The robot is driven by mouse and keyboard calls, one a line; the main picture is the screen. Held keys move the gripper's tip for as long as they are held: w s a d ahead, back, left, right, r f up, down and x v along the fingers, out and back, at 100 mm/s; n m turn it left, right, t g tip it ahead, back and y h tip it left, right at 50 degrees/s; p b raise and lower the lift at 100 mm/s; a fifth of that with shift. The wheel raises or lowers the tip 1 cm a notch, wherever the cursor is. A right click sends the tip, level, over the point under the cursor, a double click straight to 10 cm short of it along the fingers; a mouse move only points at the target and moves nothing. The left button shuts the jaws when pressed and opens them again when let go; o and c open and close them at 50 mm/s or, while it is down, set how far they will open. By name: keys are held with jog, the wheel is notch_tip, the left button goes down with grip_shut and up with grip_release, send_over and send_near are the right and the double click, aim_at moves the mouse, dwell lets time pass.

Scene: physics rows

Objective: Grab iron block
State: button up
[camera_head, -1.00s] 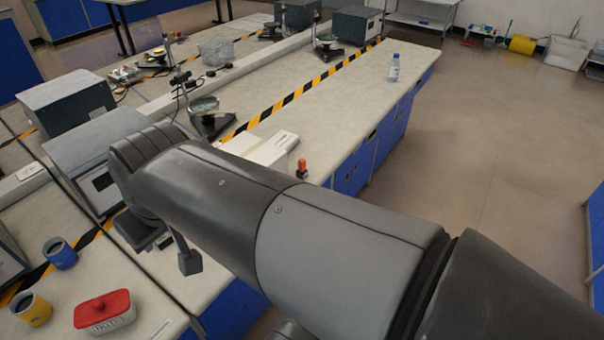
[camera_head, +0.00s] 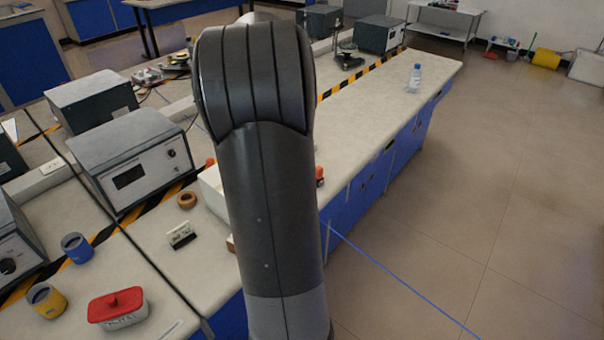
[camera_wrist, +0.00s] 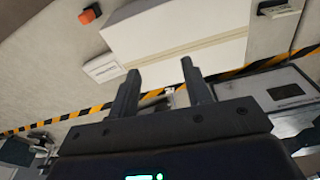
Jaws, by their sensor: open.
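My gripper (camera_wrist: 160,88) shows in the wrist view with its two dark fingers apart and nothing held between them. In the head view my arm hides it. I cannot clearly make out an iron block. A small block with a pale, lettered face and a dark part (camera_head: 181,236) stands on the bench left of my arm in the head view; I cannot tell whether it is the iron block. A small pale lettered piece (camera_wrist: 103,69) lies left of the fingers in the wrist view, beside a large white box (camera_wrist: 180,38).
A brown ring (camera_head: 187,200) and a grey instrument (camera_head: 135,160) are near the small block. A red-lidded dish (camera_head: 118,309), a yellow mug (camera_head: 47,300) and a blue mug (camera_head: 77,248) stand at lower left. A bottle (camera_head: 414,78) stands at the far bench end.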

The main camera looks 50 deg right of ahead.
jog(key=s+d+f+g, duration=0.1)
jog(key=s+d+f, duration=0.1)
jog(key=d+f, duration=0.45)
jog(key=s+d+f, duration=0.2)
jog(key=d+f, duration=0.1)
jog(key=d, duration=0.6)
jog(key=f, duration=0.5)
jog(key=shift+s+f, duration=0.2)
jog(key=shift+s, duration=0.15)
jog(key=f, duration=0.5)
jog(key=shift+s+d, duration=0.1)
jog(key=shift+s, duration=0.3)
grip_shut()
